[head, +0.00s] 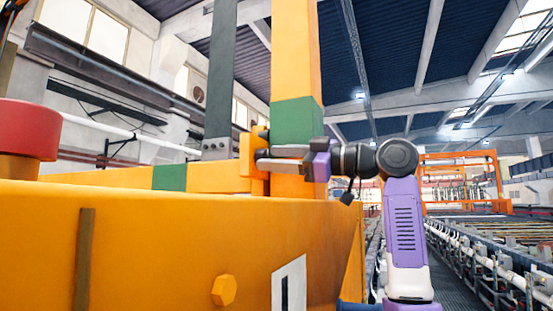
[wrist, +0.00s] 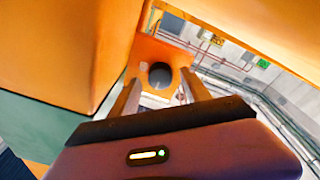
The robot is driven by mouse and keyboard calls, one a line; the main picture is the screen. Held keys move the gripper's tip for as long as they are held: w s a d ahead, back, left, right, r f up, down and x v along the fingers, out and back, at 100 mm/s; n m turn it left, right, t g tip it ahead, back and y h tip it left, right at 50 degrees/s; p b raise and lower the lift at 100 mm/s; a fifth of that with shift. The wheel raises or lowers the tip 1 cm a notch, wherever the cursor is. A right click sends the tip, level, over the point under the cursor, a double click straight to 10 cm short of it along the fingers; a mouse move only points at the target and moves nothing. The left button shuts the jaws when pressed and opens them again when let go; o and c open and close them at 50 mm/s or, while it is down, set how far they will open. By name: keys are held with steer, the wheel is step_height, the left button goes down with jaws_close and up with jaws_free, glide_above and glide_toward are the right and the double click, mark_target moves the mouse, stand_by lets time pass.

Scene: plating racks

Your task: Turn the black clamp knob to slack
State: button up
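The black clamp knob (wrist: 160,75) shows in the wrist view as a dark round shape on an orange bracket (wrist: 145,48). In the head view the bracket (head: 247,160) stands beside the orange post, and I cannot make out the knob there. My gripper (head: 264,160) reaches left across the post toward the bracket. In the wrist view my gripper (wrist: 160,84) has its two fingers apart, with the knob between their tips in the picture. Gaps show on both sides of the knob. I cannot tell how deep the fingers are around it.
The orange post (head: 296,60) with a green band is close to my gripper. A large orange beam (head: 140,240) with a yellow hex bolt (head: 224,290) fills the lower left. A red cylinder (head: 27,130) stands at the far left. Long racks (head: 500,250) recede at right.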

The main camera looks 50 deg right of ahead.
steer(key=b+v, duration=0.2)
steer(key=v, duration=0.5)
steer(key=shift+s+d+f+b, duration=0.1)
steer(key=shift+s+d+b, duration=0.05)
steer(key=shift+s+b, duration=0.2)
steer(key=shift+s, duration=0.15)
stand_by(0.4)
